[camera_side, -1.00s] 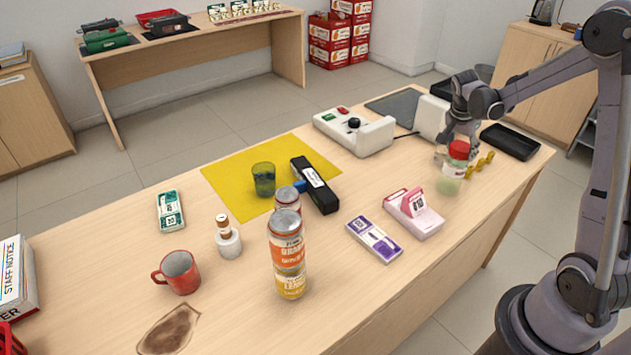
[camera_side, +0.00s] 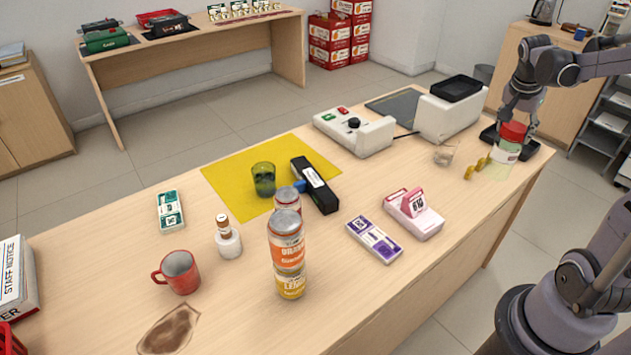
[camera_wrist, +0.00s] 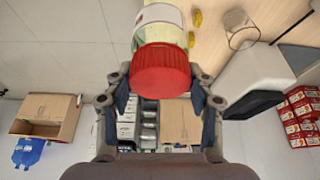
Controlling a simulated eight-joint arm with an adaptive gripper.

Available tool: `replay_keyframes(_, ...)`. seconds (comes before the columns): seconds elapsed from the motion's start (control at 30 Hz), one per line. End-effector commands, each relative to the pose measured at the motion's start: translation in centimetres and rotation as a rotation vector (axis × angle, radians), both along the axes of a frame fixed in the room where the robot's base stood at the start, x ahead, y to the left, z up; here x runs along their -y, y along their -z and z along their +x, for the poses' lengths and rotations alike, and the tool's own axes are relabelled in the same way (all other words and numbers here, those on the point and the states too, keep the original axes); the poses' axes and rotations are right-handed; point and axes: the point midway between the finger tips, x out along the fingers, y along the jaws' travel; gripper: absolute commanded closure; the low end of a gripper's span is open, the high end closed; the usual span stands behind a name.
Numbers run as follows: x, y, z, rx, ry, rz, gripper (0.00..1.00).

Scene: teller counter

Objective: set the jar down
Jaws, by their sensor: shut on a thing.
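The jar (camera_side: 506,153) has a red lid, clear greenish body and a pale label. In the side view it is at the far right end of the counter (camera_side: 400,300), in front of the black tray (camera_side: 530,150). My gripper (camera_side: 516,122) is shut on the jar near its red lid, from above. In the wrist view the red lid (camera_wrist: 161,72) sits between the two fingers, with the label and body beyond it. I cannot tell whether the jar's base touches the counter or is slightly above it.
Yellow pieces (camera_side: 476,168) and a clear glass (camera_side: 444,154) stand left of the jar. A white machine (camera_side: 447,118) is behind them. The counter's right edge is close to the jar.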

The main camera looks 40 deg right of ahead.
Motion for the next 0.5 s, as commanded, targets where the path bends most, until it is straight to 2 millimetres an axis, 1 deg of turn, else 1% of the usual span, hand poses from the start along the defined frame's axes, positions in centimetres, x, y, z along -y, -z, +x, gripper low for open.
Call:
replay_keyframes(0.07, -1.7, -0.2, 1.1, 0.001, -0.079, 0.006, 1.00)
replay_keyframes(0.17, -5.0, -0.4, 2.9, -0.002, -0.228, 0.015, 1.00)
replay_keyframes(0.2, -6.7, -0.5, 3.6, -0.004, -0.301, 0.019, 1.00)
replay_keyframes(0.27, -9.3, -0.5, 4.7, -0.006, -0.418, 0.025, 1.00)
replay_keyframes(0.3, -11.1, -0.6, 5.3, -0.008, -0.498, 0.027, 1.00)
replay_keyframes(0.37, -13.8, -0.7, 6.1, -0.008, -0.618, 0.030, 1.00)
replay_keyframes(0.4, -15.6, -0.7, 6.5, -0.009, -0.696, 0.030, 1.00)
replay_keyframes(0.47, -18.4, -0.7, 7.0, -0.010, -0.818, 0.031, 1.00)
replay_keyframes(0.5, -20.3, -0.7, 7.2, -0.009, -0.899, 0.030, 1.00)
